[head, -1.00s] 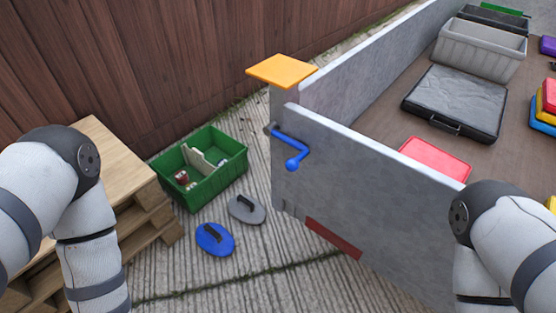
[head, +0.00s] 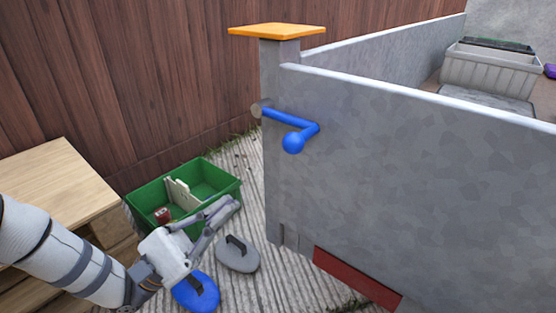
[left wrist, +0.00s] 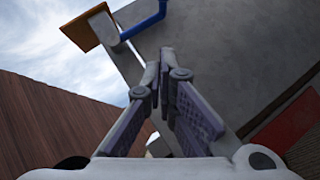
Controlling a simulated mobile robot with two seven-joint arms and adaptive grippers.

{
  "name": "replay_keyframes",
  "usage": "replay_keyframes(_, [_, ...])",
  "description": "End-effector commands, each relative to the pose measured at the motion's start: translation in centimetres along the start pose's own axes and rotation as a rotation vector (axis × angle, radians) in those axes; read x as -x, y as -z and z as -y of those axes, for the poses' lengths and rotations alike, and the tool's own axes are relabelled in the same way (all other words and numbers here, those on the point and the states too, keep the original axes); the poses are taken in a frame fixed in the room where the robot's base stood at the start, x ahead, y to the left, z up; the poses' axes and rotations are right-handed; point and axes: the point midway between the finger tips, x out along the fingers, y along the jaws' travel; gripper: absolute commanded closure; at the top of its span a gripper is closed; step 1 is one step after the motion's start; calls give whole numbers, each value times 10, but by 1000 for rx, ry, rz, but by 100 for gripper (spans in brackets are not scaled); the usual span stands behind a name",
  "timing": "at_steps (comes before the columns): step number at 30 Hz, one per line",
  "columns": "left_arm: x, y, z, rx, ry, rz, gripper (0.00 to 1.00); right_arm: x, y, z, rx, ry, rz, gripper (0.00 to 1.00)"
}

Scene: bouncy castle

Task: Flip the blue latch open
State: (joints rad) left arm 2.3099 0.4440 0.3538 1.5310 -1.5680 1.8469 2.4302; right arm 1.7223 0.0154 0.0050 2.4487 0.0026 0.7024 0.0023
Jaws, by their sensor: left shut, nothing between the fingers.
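The blue latch (head: 292,125) is a bent lever with a ball end, mounted on the upper left corner of the grey panel (head: 400,170). Its arm runs right from a grey pivot, then bends toward me to the ball. My left gripper (head: 233,203) is below and left of the latch, apart from it, in front of the green crate. It is shut and empty. In the left wrist view, the shut fingers (left wrist: 166,55) point up toward the latch (left wrist: 145,22), which is partly cut off at the top edge. My right gripper is out of view.
The green crate (head: 150,217), a grey float (head: 238,257) and a blue float (head: 198,293) are on the ground below. A wooden pallet stack (head: 60,185) stands left. The space before the latch is clear.

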Motion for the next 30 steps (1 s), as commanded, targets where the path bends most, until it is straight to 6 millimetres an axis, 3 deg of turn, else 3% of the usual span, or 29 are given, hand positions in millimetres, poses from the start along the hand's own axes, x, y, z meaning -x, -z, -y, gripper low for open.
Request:
replay_keyframes(5, [-20,0,0,-1,0,2,100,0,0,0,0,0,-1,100])
replay_keyframes(16, [-99,0,1,-1,1,0,100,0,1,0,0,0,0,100])
replay_keyframes(18, [-110,-9,0,0,-1,0,100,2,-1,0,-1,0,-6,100])
replay_keyframes(24, [-126,-25,0,-2,0,-2,100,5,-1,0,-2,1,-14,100])
replay_keyframes(30, [-128,-28,1,-1,0,-3,100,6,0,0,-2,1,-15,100])
